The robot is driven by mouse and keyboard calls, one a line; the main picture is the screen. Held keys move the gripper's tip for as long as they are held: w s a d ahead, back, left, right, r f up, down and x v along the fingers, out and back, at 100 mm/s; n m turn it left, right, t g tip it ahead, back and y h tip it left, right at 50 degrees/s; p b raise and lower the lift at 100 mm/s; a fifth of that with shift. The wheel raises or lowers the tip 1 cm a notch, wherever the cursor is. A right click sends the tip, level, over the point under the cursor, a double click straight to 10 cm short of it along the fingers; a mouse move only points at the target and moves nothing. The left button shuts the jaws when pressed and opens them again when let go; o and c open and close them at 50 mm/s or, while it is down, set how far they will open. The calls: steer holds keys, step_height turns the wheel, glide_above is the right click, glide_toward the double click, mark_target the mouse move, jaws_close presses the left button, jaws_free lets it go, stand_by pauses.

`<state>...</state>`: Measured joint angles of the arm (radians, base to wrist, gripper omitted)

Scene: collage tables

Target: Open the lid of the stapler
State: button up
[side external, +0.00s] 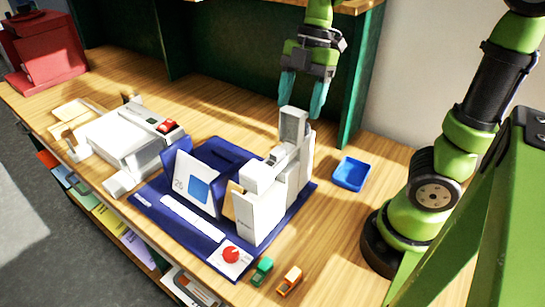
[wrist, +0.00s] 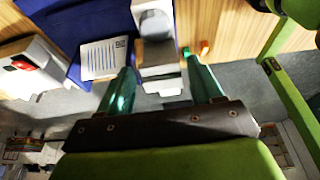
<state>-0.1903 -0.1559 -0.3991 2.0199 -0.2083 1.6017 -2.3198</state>
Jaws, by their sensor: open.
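No object shows clearly as a stapler. The most likely one is a white and grey device (side external: 291,126) with a tall upright grey part, at the back right of a blue mat (side external: 152,200). In the wrist view the white device (wrist: 157,52) lies between the fingers, with a grey rounded part farther out. My gripper (side external: 302,95) is open and empty, pointing down just above and behind the upright part. Its two teal fingers also show in the wrist view (wrist: 160,68), one on each side of the device. Any contact cannot be told.
A blue tray (side external: 351,174) lies to the right. A calendar stand (side external: 193,183) and a white box (side external: 259,214) stand on the mat. Small green (side external: 262,271) and orange (side external: 289,281) items lie at the front. A white machine (side external: 125,140) is left; a green shelf panel (side external: 361,80) stands behind.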

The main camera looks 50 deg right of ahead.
steer(key=shift+r, duration=2.95)
steer(key=shift+f, duration=0.15)
step_height(320, 180, down, 6)
steer(key=shift+r, duration=0.1)
steer(key=shift+a, duration=0.1)
